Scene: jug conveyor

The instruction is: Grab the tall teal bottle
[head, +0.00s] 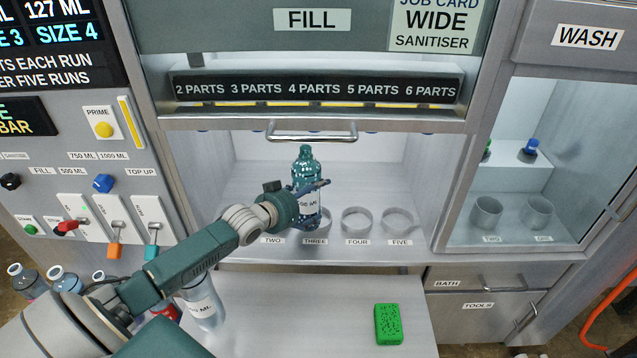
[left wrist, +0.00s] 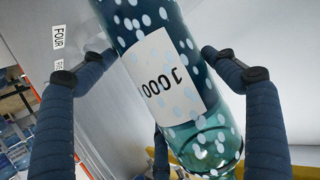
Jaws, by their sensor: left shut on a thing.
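The tall teal bottle (head: 306,168) has pale spots and a white label. It is upright or nearly so, in front of the fill bay. My left gripper (head: 312,190) is shut around its body. In the left wrist view the bottle (left wrist: 190,125) fills the middle, with fingers of my left gripper (left wrist: 155,72) on both sides and another behind it. The label there reads partly "1000". Whether the bottle's base touches the bay floor cannot be told. My right gripper is not in view.
Ring holders stand in the bay, including FOUR (head: 357,221) and FIVE (head: 398,221). A handle bar (head: 312,137) crosses above the bottle. A green sponge (head: 388,324) lies on the front counter (head: 300,310). A clear labelled bottle (head: 203,305) and other bottles stand at lower left.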

